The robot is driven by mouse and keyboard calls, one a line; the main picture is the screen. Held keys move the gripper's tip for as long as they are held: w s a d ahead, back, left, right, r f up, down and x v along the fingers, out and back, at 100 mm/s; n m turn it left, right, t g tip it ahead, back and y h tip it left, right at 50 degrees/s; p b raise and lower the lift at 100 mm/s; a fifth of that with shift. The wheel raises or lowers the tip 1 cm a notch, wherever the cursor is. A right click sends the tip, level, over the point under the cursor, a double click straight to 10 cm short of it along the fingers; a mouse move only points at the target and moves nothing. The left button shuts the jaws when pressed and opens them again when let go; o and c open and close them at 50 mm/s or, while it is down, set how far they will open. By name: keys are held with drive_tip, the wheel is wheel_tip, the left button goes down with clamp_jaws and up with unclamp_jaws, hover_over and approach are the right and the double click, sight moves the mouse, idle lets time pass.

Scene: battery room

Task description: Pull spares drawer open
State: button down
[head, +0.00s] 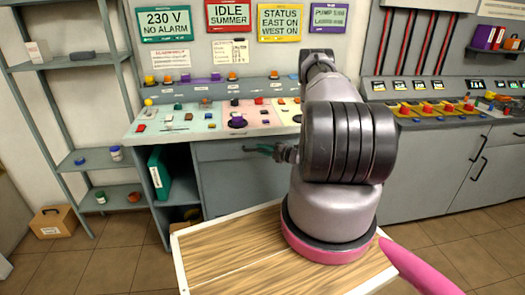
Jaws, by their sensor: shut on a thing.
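The spares drawer (222,152) is a grey front just under the sloped control desk, left of my arm. It looks flush, or nearly so, with the cabinet around it. My gripper (262,149) is at the right part of this drawer front, its dark greenish fingers pointing left. It is shut on the drawer handle, which is small and mostly hidden by the fingers. My arm covers the area to the right of the drawer.
The control desk (190,122) above carries several buttons and knobs. An open compartment with a green binder (159,173) lies left of the drawer. A metal shelf rack (84,157) and a cardboard box (54,221) stand further left. Tiled floor (125,262) is clear at lower left.

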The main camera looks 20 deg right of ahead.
drive_tip(key=shift+s, duration=0.1)
idle(0.8)
drive_tip(key=s+a, duration=0.2)
drive_tip(key=s, duration=0.7)
drive_tip(key=s+a, duration=0.3)
drive_tip(key=s, duration=0.7)
drive_tip(key=shift+s+a, duration=0.25)
drive_tip(key=shift+s, duration=0.05)
drive_tip(key=c, duration=0.8)
unclamp_jaws()
drive_tip(key=v, duration=1)
drive_tip(key=shift+s+d, duration=0.15)
drive_tip(key=shift+s, duration=0.2)
drive_tip(key=shift+r, duration=0.1)
